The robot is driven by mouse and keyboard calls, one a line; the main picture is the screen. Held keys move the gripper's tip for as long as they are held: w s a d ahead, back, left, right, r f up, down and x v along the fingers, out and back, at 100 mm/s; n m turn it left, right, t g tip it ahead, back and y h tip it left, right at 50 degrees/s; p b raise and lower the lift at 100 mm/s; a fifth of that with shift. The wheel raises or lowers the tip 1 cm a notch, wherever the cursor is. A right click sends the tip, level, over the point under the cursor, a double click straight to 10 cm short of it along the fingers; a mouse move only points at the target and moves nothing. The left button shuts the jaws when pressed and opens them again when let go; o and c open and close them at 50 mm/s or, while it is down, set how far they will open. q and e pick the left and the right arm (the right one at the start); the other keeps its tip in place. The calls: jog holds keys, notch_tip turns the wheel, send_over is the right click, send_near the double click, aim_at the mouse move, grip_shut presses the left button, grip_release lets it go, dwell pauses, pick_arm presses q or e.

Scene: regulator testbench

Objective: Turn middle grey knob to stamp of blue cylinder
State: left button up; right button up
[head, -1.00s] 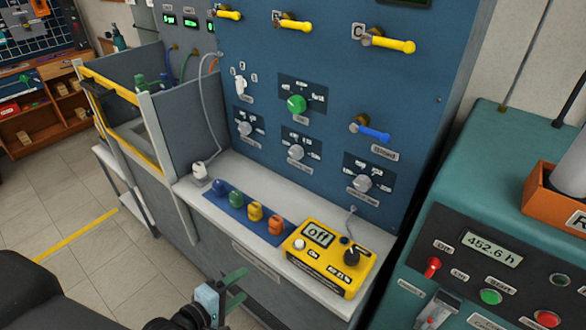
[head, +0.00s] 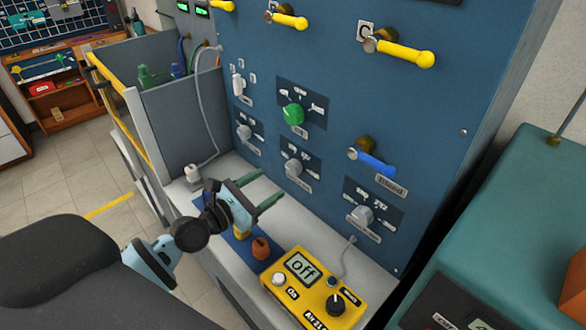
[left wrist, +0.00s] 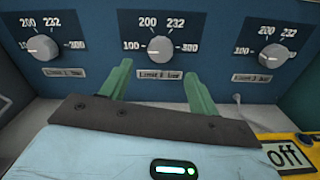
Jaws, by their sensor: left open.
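The middle grey knob (head: 293,168) is on the blue panel, below a green knob. In the left wrist view the middle grey knob (left wrist: 160,50) sits under marks reading 100, 200, 232 and 300. In the wrist view the left gripper's fingers (left wrist: 158,72) stand apart, below and to either side of the knob. The blue cylinder and its stamp are hidden behind my arm.
Similar grey knobs flank it, left (head: 244,132) and right (head: 361,215). An orange cylinder (head: 261,247) stands on the ledge's blue mat; a yellow one (head: 242,232) is partly hidden. A yellow box reading "off" (head: 303,268) sits right of them. A blue-handled valve (head: 376,164) juts out above.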

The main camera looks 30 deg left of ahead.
aim_at(290, 170)
pick_arm(q)
jog(key=shift+x, duration=3.85)
jog(key=shift+c, duration=0.3)
jog(key=c, duration=0.9)
